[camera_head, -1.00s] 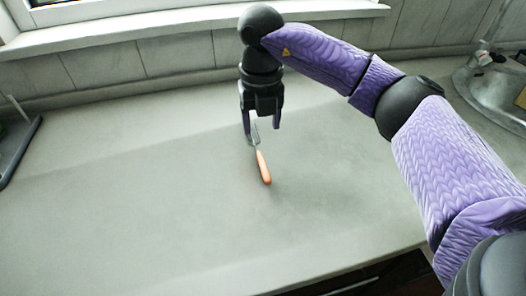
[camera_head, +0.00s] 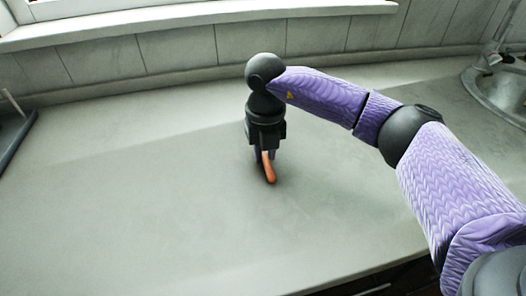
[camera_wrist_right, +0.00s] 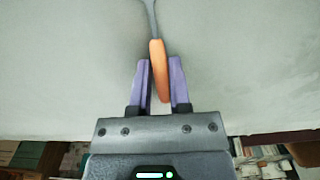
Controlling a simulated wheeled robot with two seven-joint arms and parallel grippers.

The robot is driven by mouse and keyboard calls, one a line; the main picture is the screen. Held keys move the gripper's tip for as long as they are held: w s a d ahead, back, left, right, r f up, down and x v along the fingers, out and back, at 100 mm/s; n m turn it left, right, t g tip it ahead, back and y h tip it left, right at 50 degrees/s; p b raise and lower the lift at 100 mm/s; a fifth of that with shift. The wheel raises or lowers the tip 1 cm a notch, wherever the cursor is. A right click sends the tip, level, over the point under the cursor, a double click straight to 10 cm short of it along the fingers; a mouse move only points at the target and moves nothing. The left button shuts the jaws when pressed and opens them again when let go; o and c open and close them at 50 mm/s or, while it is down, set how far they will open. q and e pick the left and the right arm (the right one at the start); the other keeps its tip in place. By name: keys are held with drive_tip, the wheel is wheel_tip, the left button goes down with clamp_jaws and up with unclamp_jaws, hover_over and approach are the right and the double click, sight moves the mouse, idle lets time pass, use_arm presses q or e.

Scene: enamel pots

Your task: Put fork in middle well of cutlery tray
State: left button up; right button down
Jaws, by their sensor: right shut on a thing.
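The fork has an orange handle (camera_head: 269,169) and a grey metal neck that shows in the right wrist view (camera_wrist_right: 151,18). Its tines are hidden behind the gripper in the head view and run out of the top of the wrist view. My right gripper (camera_head: 263,157) points down at the counter and is shut on the orange handle, with a purple finger on each side of it in the wrist view (camera_wrist_right: 162,78). I cannot tell whether the fork still touches the counter. No cutlery tray can be clearly made out. My left gripper is out of view.
The grey counter (camera_head: 130,200) is clear around the fork. A dark-edged object (camera_head: 18,138) is cut off at the left edge. A metal sink (camera_head: 497,92) is at the far right. A tiled wall and a window sill (camera_head: 200,22) bound the back.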

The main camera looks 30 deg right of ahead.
sight(265, 156)
idle(0.3)
drive_tip(key=shift+r, duration=0.3)
wheel_tip(265, 156, up, 10)
drive_tip(key=f+p, duration=0.1)
drive_tip(key=p, duration=0.3)
drive_tip(key=s+a+f+m, duration=0.1)
drive_tip(key=s+a+m, duration=0.1)
drive_tip(key=m, duration=1)
drive_tip(key=s+a+f+m, duration=0.1)
drive_tip(key=s+m, duration=0.3)
drive_tip(key=m, duration=0.8)
drive_tip(key=s+a+f+m, duration=0.1)
drive_tip(key=s+a+m, duration=0.2)
drive_tip(key=m, duration=0.9)
drive_tip(key=shift+s+a, duration=0.25)
drive_tip(key=shift+a, duration=0.2)
drive_tip(key=n, duration=0.1)
drive_tip(key=s+n, duration=0.1)
drive_tip(key=shift+a+f+n, duration=0.2)
drive_tip(key=shift+n, duration=0.2)
